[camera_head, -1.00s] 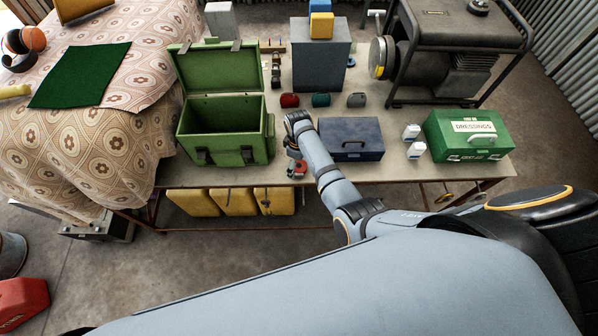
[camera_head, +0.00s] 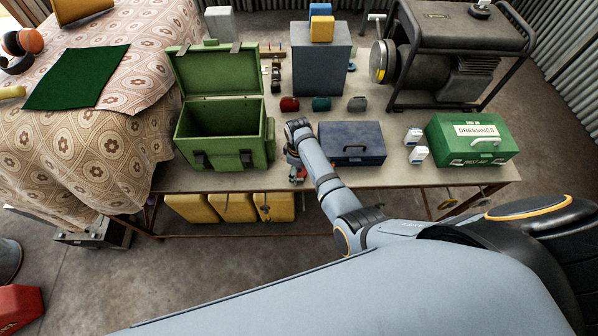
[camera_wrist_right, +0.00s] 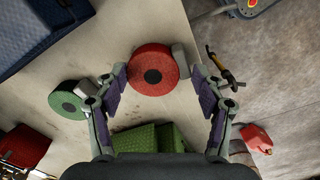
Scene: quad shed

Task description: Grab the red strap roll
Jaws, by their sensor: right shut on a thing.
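The red strap roll (camera_wrist_right: 153,72) is a round red coil with a dark centre, seen between the fingertips of my right gripper (camera_wrist_right: 157,76) in the right wrist view. My right gripper is shut on it. In the head view, my right gripper (camera_head: 297,172) is over the table's front edge, between the open green box and the blue case. There the roll is mostly hidden by my arm, with only a little red showing. I cannot tell if it touches the table. A green roll (camera_wrist_right: 66,101) lies to the left in the wrist view. My left gripper is not in view.
The open green box (camera_head: 225,150) stands left of my right gripper, the blue case (camera_head: 352,145) right of it. The green dressings box (camera_head: 472,140) and small white bottles stand farther right. Small red, teal and grey items lie behind. Yellow containers (camera_head: 230,207) are under the table.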

